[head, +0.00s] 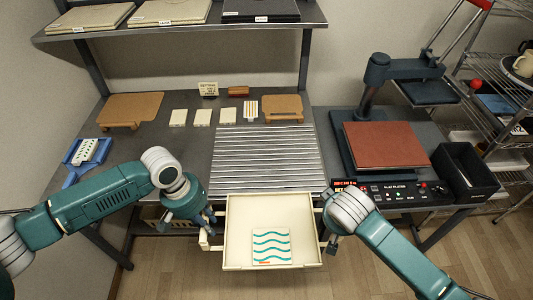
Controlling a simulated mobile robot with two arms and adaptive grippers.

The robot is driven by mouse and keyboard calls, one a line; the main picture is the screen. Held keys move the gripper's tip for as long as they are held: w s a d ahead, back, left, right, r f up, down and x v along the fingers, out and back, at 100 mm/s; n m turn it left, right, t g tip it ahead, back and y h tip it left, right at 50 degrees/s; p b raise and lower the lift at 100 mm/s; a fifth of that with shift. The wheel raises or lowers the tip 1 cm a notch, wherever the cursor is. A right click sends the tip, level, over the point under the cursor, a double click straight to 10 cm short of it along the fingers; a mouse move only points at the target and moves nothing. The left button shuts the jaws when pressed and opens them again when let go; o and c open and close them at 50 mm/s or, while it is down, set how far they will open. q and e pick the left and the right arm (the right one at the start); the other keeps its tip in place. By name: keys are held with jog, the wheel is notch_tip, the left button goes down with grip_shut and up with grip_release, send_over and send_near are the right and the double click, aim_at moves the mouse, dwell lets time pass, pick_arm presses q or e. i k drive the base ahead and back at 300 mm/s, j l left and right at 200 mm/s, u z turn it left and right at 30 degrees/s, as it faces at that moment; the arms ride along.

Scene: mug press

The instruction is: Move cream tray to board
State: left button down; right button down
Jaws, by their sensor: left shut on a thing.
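The cream tray (233,215) is at the front edge of the table, partly out past it. A white tile with teal waves (271,245) lies in its front part. My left gripper (208,232) is shut on the tray's left side, at a small handle. My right gripper (328,243) is at the tray's right side; its fingers are mostly hidden. A brown board (131,108) lies at the back left and a smaller brown board (282,107) at the back right of the table. I cannot tell which board is named.
A ribbed metal surface (262,160) lies just behind the tray. A press with a red-brown pad (385,144) and a black bin (465,171) stand right. A blue rack (86,153) is at left.

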aim_at(266, 160)
jog(key=i, duration=0.95)
